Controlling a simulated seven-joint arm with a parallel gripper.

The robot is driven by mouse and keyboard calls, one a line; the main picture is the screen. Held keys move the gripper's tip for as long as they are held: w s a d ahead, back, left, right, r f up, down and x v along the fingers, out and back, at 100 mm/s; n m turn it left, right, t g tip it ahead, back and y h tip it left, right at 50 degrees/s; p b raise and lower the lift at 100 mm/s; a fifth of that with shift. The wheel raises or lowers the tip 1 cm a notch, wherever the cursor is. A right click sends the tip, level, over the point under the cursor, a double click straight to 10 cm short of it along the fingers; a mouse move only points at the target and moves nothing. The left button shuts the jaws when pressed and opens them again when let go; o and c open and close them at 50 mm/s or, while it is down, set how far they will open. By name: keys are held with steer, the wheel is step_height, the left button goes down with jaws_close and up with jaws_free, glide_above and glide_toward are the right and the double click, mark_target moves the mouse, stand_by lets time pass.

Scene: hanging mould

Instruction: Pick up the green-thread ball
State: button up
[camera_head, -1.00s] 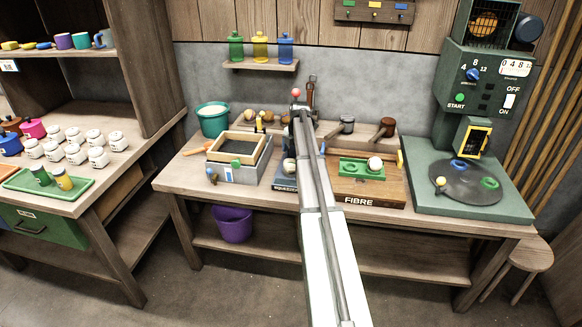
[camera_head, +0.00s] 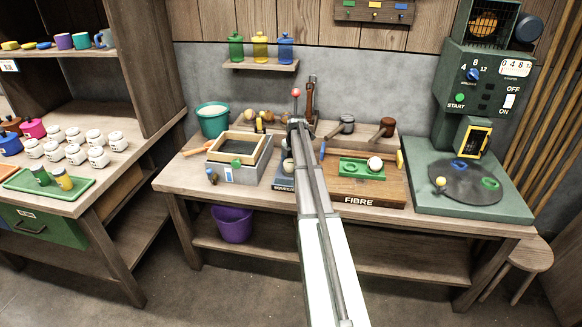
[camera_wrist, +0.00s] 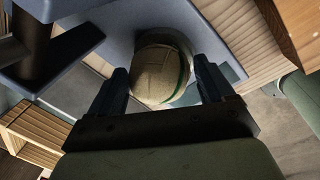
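In the wrist view, a beige ball with a green thread line (camera_wrist: 160,72) sits in the blue-grey press (camera_wrist: 210,45). My gripper (camera_wrist: 160,78) is open, with one dark finger on each side of the ball and a small gap showing at each side. In the head view the ball (camera_head: 288,165) is partly hidden by my arm, on the press (camera_head: 283,186) whose label is partly covered. My gripper's fingers are hidden behind my arm there.
Right of my arm, a wooden board marked FIBRE (camera_head: 372,201) holds a green tray (camera_head: 350,170) with a pale ball (camera_head: 375,163). A grey box with a wooden frame (camera_head: 238,150) stands left. A dark post (camera_wrist: 35,45) rises close to the left finger.

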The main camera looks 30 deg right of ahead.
mark_target(292, 160)
steer(key=c, duration=0.9)
step_height(292, 160, up, 9)
steer(key=shift+f, duration=0.1)
steer(key=shift+c, duration=0.2)
steer(key=shift+d+r, duration=0.2)
steer(key=shift+r, duration=0.15)
steer(key=s+d+r+m, duration=0.1)
steer(key=s+d+m, duration=0.2)
steer(key=s+d, duration=0.4)
steer(key=s+d+r+m, duration=0.1)
steer(key=s+d+m, duration=0.1)
steer(key=s+d, duration=0.6)
steer(key=shift+d+m+h, duration=0.4)
steer(key=shift+d, duration=2.3)
